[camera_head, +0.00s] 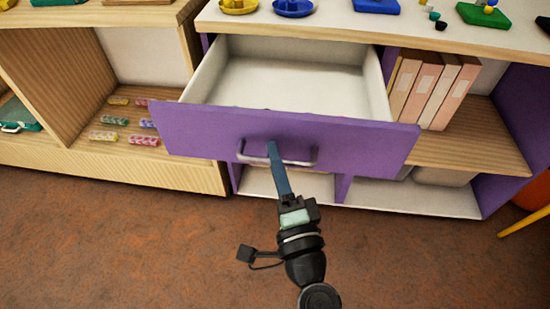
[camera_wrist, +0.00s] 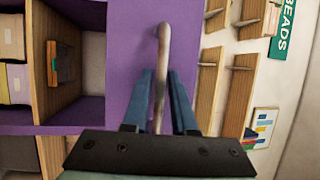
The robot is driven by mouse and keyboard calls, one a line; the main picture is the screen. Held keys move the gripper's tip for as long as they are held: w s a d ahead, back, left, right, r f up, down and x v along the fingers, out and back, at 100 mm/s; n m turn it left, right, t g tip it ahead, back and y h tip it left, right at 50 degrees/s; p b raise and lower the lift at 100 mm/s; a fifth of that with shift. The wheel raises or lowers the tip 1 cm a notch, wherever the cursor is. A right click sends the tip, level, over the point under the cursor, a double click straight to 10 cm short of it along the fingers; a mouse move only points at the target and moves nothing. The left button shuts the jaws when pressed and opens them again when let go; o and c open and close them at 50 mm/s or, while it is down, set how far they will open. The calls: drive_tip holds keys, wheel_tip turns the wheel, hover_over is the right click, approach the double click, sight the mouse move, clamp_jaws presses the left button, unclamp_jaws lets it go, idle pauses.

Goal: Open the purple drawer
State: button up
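The upper finger hides the lower one in the head view.
Books (camera_head: 425,88) stand on the shelf right of the drawer. Small bead strips (camera_head: 110,119) lie on the wooden shelf at left. Colored trays, including a blue one (camera_head: 294,8), rest on the cabinet top. The brown floor (camera_head: 130,240) in front is clear.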

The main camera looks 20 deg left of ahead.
drive_tip(key=shift+o, duration=1.1)
drive_tip(key=shift+s, duration=0.1)
drive_tip(key=v, duration=1.2)
drive_tip(key=shift+s+d, duration=0.25)
drive_tip(key=shift+d, duration=0.05)
